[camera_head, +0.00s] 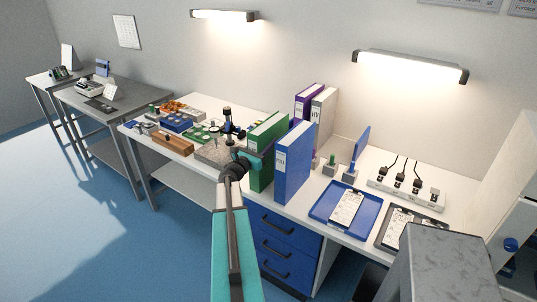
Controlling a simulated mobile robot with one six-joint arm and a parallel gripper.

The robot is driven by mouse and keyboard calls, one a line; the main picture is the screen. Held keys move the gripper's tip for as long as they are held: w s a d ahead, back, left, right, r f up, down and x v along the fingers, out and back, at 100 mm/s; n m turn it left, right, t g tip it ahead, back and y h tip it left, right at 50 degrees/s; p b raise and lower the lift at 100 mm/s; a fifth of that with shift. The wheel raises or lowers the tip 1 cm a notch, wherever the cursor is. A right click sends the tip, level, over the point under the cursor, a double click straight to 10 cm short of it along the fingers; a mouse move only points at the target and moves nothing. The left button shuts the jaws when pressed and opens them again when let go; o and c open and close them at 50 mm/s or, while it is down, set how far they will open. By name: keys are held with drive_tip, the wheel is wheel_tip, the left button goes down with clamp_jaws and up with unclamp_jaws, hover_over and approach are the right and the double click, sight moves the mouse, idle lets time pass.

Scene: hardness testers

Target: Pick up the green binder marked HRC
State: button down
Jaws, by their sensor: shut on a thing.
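The green binder (267,127) stands upright at the bench's front edge, partly behind a blue binder (294,163). My gripper (250,160) is at the green binder's left face, at about mid height, and is shut on it. The fingertips are mostly hidden by my own arm and wrist, and the HRC marking cannot be read in this view. The green binder's lower part shows beside my wrist, close to the bench edge. I cannot tell whether it is clear of the bench.
A purple binder (304,100) and a white binder (323,112) stand behind. A microscope-like instrument (228,124) is close on the left. A blue tray (326,207) with a paper and a power strip (405,192) lie right. Blue drawers (284,240) are below the bench.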

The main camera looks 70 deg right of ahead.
sight(265, 125)
drive_tip(key=shift+r, duration=0.25)
idle(0.3)
drive_tip(key=shift+r+b, duration=1.35)
drive_tip(key=shift+r, duration=3.45)
